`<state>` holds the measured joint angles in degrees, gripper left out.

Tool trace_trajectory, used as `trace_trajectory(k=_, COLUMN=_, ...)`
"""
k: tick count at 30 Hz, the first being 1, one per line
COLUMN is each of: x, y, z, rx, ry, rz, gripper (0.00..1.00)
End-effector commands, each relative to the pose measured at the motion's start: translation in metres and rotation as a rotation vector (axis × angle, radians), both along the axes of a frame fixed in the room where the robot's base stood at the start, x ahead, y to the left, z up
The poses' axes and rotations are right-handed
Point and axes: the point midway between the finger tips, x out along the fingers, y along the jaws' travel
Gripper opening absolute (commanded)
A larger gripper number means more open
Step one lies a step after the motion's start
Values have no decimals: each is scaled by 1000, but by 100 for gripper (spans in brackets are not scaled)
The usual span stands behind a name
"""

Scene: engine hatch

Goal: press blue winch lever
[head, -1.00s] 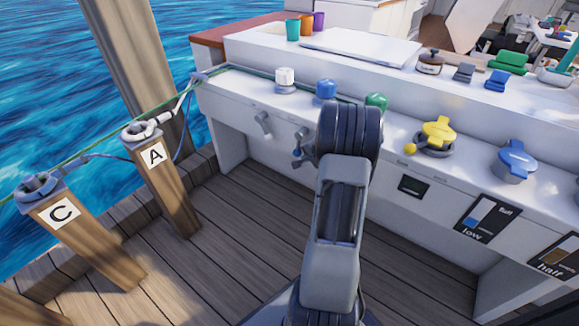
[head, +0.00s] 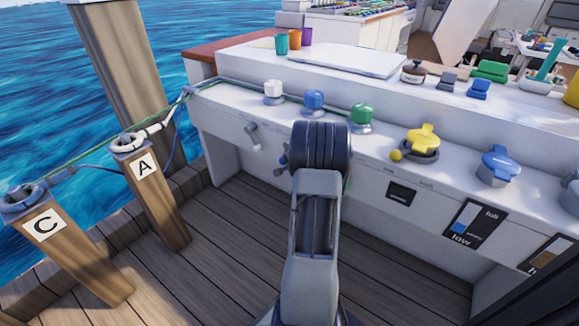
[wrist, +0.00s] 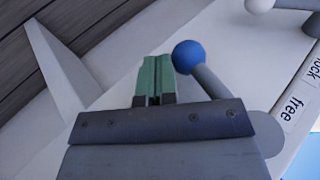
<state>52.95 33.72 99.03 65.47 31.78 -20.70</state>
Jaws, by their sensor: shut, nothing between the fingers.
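The blue winch lever has a blue ball knob (wrist: 188,56) on a grey stem, seen close up in the wrist view. A blue winch (head: 314,101) stands on the counter above.
Labels reading "free" (wrist: 291,115) and "lock" lie right of the lever. A white-knobbed lever (wrist: 262,5) is at the top right of the wrist view. White (head: 273,92), green (head: 361,115) and yellow winches (head: 422,140) stand along the counter. Posts A (head: 150,190) and C stand left.

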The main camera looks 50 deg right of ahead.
Motion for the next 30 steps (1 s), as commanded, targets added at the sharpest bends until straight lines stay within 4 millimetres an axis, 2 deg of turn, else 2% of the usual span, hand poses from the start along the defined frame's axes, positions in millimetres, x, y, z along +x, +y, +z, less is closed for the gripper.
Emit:
trace_trajectory(k=8, x=0, y=0, z=2, rx=0, ry=0, rz=0, gripper=0)
trace_trajectory(k=19, x=0, y=0, z=16, rx=0, ry=0, rz=-1, gripper=0)
trace_trajectory(k=30, x=-1, y=0, z=17, rx=1, ry=0, rz=-1, gripper=0)
